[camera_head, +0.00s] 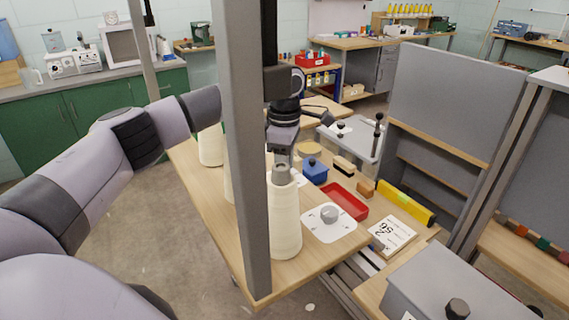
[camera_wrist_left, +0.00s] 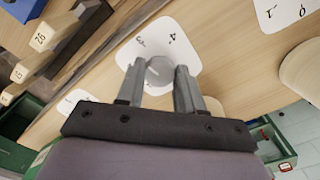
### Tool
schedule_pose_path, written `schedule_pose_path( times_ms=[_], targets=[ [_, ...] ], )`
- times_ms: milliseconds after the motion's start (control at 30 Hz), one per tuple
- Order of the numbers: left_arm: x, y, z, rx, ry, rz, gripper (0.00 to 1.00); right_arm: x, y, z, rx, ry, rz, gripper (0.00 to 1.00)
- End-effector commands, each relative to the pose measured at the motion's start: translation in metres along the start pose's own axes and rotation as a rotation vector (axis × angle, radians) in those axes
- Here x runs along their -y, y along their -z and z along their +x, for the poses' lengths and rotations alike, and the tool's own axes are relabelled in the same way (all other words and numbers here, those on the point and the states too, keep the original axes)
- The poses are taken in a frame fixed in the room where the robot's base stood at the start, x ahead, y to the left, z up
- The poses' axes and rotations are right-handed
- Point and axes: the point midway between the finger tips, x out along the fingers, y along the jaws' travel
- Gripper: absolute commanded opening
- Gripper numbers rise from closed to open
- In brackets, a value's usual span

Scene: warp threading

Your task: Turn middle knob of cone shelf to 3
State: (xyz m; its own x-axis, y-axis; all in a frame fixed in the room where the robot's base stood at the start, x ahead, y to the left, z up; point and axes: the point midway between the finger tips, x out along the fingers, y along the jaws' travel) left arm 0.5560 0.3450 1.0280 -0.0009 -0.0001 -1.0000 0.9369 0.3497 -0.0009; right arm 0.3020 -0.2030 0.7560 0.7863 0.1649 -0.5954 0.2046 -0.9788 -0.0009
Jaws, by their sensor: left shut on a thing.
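In the left wrist view a round grey knob (camera_wrist_left: 158,72) sits on a white dial plate (camera_wrist_left: 186,44) with the digits 3 and 4 legible. My left gripper (camera_wrist_left: 157,68) has one finger on each side of this knob and is shut on it. Where the knob points cannot be read. In the head view my left gripper (camera_head: 279,158) reaches down behind a cream cone (camera_head: 285,222), which hides the held knob. A nearer grey knob (camera_head: 329,214) on its own white plate is in plain sight. My right gripper is not in view.
A grey upright post (camera_head: 245,160) stands in front of my left arm. On the wooden shelf (camera_head: 205,185) more cones stand behind the post.

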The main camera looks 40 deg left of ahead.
Motion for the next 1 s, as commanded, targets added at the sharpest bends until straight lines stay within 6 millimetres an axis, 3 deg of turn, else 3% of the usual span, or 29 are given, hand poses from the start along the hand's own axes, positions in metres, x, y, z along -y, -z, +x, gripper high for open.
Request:
schedule_pose_path(
  times_ms=[333, 867, 900, 967, 1000],
  targets=[
    [-0.0006, 0.0008, -0.0013, 0.001, -0.003, 0.137, 0.06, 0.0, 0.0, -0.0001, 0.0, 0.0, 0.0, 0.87],
    [-0.0008, 0.0011, -0.0017, 0.001, -0.004, 0.16, 0.06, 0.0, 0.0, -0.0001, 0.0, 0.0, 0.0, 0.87],
    [-0.0008, 0.0011, -0.0017, 0.001, -0.004, 0.16, 0.43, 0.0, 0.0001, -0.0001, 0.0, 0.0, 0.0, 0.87],
    [-0.0008, 0.001, -0.0016, 0.0, -0.003, 0.16, 0.62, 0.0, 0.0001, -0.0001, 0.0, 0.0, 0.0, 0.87],
    [-0.0007, 0.001, -0.0015, 0.0, -0.003, 0.16, 0.62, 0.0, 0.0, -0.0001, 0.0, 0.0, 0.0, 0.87]
  ],
)
